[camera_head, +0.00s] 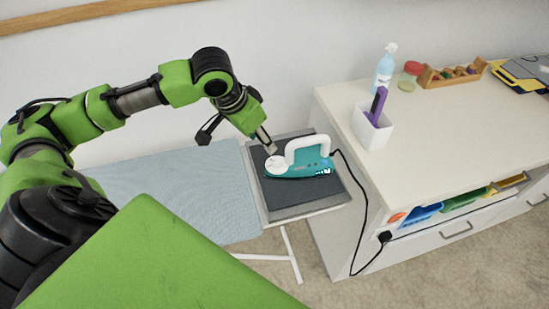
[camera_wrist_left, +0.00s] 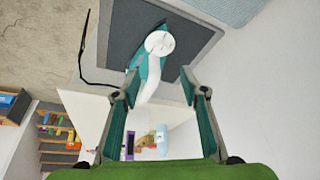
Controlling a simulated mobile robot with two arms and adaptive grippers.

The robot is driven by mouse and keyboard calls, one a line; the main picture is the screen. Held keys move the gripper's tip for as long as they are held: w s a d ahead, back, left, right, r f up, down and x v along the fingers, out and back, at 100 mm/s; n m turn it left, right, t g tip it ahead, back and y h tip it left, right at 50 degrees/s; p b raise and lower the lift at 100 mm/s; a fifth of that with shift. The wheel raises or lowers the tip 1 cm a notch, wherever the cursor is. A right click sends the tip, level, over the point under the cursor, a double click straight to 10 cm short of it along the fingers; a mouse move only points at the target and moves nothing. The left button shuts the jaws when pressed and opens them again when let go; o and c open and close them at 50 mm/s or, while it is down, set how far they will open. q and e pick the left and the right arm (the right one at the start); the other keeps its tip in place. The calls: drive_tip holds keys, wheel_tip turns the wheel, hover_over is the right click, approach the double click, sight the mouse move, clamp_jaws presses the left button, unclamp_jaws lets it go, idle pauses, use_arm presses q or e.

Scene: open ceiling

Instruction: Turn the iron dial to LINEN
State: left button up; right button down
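The teal and white iron (camera_head: 300,160) lies on the dark grey rest pad (camera_head: 335,195) at the right end of the blue ironing board (camera_head: 180,195). Its round white dial (camera_head: 274,164) is at the left end of the iron and shows as a white disc in the left wrist view (camera_wrist_left: 160,43). Its labels are too small to read. My left gripper (camera_head: 267,146) is just above and beside the dial. In the left wrist view its two fingers (camera_wrist_left: 161,82) are apart with nothing gripped between them. My right gripper is out of view.
A white cabinet (camera_head: 445,115) stands right of the board, with a pen cup (camera_head: 371,131), a spray bottle (camera_head: 384,72), a red-lidded jar (camera_head: 409,75) and a wooden rack (camera_head: 452,76). The black cord (camera_head: 366,215) hangs along its side. The wall is close behind the board.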

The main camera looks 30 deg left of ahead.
sight(276, 161)
use_arm(q)
drive_tip(key=p+x, duration=0.1)
drive_tip(key=x, duration=1.2)
drive_tip(key=shift+f, duration=0.35)
drive_tip(key=c, duration=1.1)
